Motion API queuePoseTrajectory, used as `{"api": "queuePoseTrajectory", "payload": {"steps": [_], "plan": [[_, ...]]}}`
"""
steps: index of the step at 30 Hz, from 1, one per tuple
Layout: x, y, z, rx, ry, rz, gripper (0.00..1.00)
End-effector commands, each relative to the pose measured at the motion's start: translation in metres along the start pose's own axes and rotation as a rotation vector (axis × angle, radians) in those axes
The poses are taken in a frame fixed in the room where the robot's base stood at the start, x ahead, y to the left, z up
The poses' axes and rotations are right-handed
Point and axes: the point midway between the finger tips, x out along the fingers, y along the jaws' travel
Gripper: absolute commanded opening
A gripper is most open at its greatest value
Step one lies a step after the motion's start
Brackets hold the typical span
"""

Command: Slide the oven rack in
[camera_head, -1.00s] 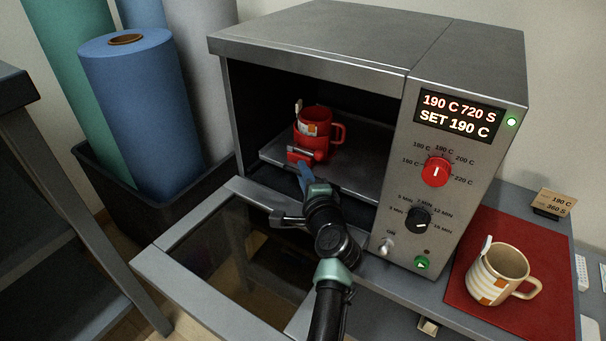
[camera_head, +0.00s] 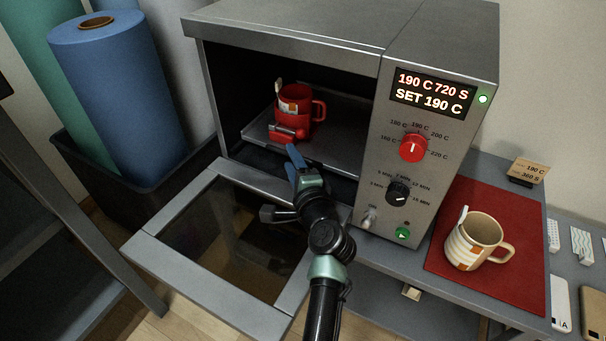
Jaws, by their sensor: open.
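The oven rack (camera_head: 342,142) is a flat grey sheet inside the oven (camera_head: 300,28), level and behind the open front. My gripper (camera_head: 294,158) has blue fingertips and is in front of the rack's front edge, above the inner end of the lowered oven door (camera_head: 160,262). It is open and holds nothing. Whether a fingertip touches the rack is unclear. The rack's back is in shadow.
The glass-panelled door lies open below my arm. The control panel (camera_head: 413,190) is right of the opening. A striped mug (camera_head: 475,242) stands on a red mat (camera_head: 528,268) at the right. Blue and green rolls (camera_head: 120,100) stand in a dark bin at the left.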

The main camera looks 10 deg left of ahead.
Motion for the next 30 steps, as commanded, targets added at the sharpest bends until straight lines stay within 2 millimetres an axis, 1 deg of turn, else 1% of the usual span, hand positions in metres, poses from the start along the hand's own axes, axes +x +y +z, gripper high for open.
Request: {"api": "queuePoseTrajectory", "payload": {"steps": [1, 6, 9, 13, 18, 30], "plan": [[-0.013, -0.004, 0.0, 0.001, 0.002, 0.002, 0.45], [-0.046, -0.003, 0.0, 0.0, 0.002, 0.002, 0.45], [-0.062, -0.003, 0.0, 0.0, 0.003, 0.001, 0.45], [-0.078, -0.002, -0.001, 0.0, 0.002, 0.0, 0.45], [-0.088, -0.001, -0.001, 0.0, 0.001, -0.002, 0.45], [-0.089, -0.001, -0.001, 0.0, 0.001, -0.002, 0.45]]}}
